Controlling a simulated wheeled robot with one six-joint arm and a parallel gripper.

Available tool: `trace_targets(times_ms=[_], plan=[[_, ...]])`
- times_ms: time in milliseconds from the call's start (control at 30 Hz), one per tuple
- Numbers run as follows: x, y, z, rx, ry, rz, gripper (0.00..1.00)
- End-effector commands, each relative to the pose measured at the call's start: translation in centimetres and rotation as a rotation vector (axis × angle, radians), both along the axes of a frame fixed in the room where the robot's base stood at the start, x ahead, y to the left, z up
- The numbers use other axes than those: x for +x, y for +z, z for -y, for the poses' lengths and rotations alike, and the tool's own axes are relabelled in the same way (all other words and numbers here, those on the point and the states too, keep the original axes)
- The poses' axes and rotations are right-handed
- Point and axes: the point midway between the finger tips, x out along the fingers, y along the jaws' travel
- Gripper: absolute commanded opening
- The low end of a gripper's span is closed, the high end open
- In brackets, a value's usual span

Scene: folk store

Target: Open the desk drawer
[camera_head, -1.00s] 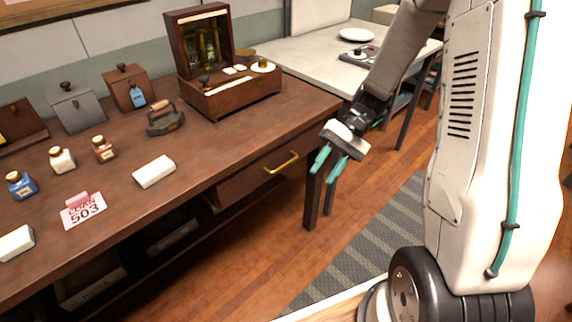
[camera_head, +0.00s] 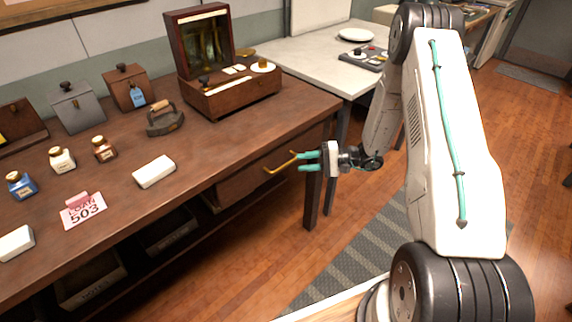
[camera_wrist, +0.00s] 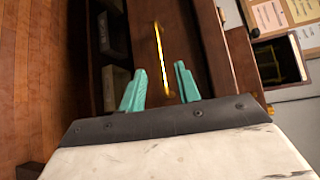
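The wooden desk (camera_head: 225,135) has a drawer (camera_head: 240,183) under its top, and it looks closed. A brass bar handle (camera_head: 280,166) is on the drawer front. My gripper (camera_head: 303,161) is level with the handle at its right end, with teal fingers pointing at the drawer front. In the wrist view my gripper (camera_wrist: 160,85) is open, its fingers apart. The handle (camera_wrist: 161,58) there runs up from between the fingers, its near end close to the fingertips. I cannot tell whether a finger touches it.
On the desk stand an open wooden box (camera_head: 230,98), an iron (camera_head: 164,118), several small bottles and a loan card (camera_head: 83,210). Open shelf bins (camera_head: 90,280) are below. A grey striped rug (camera_head: 350,262) lies on the floor. A white table (camera_head: 330,70) stands behind.

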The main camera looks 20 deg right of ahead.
Motion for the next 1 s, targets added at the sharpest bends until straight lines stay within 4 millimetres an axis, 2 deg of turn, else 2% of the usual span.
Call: trace_targets(times_ms=[200,400,767,900,1000], plan=[[1.2,-0.5,-3.4,0.0,0.005,-0.003,0.33],[2.1,-0.9,-5.7,0.001,0.004,-0.003,0.33],[2.3,-1.0,-6.2,0.0,0.002,-0.004,0.33],[2.3,-1.0,-6.2,0.0,0.002,-0.004,0.0],[2.3,-1.0,-6.2,0.0,0.002,-0.004,0.0]])
